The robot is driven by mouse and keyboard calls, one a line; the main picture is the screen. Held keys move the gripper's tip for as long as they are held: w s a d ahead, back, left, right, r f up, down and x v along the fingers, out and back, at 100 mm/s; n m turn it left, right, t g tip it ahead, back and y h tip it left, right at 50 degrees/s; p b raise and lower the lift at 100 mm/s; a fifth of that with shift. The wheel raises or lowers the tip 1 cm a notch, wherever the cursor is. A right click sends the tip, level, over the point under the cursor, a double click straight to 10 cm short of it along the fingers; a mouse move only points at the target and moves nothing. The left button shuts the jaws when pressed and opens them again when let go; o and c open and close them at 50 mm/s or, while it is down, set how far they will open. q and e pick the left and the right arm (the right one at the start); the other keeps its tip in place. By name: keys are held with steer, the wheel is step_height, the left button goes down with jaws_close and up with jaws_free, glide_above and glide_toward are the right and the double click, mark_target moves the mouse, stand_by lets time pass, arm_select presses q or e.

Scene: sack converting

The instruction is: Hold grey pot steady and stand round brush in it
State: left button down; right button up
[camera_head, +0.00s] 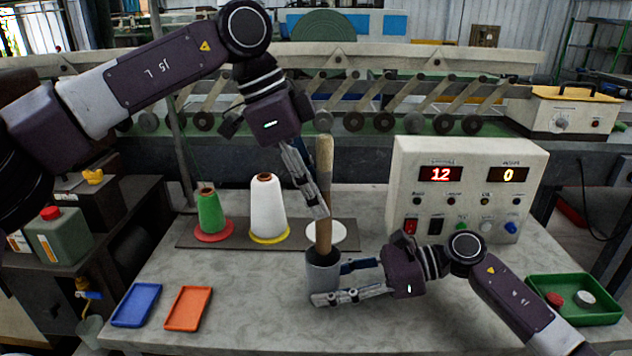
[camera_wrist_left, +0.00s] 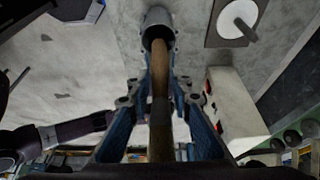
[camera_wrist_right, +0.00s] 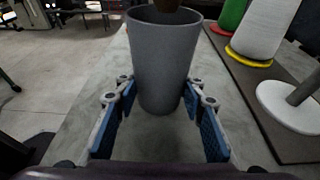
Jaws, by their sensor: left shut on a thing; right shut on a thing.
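The grey pot (camera_head: 322,274) stands upright on the grey table near the front middle. My right gripper (camera_head: 330,284) is shut on it, with a finger on each side; the right wrist view shows the pot (camera_wrist_right: 160,62) between the fingers. The round brush (camera_head: 324,165) stands nearly upright with its wooden handle up. My left gripper (camera_head: 319,204) is shut on the handle above the pot. In the left wrist view the brush (camera_wrist_left: 160,80) runs down into the mouth of the pot (camera_wrist_left: 158,18). Its lower end is hidden inside the pot.
A green cone (camera_head: 209,213), a white cone (camera_head: 267,208) and a white disc (camera_head: 338,234) are on a dark board behind the pot. A control box (camera_head: 467,185) stands right. Blue (camera_head: 137,305) and orange (camera_head: 188,308) trays lie left; a green tray (camera_head: 575,312) lies right.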

arm_select(q)
steer(key=shift+f, duration=3.2)
steer(key=c, duration=1.7)
jaws_free()
steer(key=shift+o, duration=0.2)
steer(key=shift+r, duration=0.1)
steer(key=v, duration=1.1)
steer(key=shift+a+r, duration=0.25)
steer(key=shift+r, duration=0.1)
arm_select(e)
steer(key=o, duration=0.9)
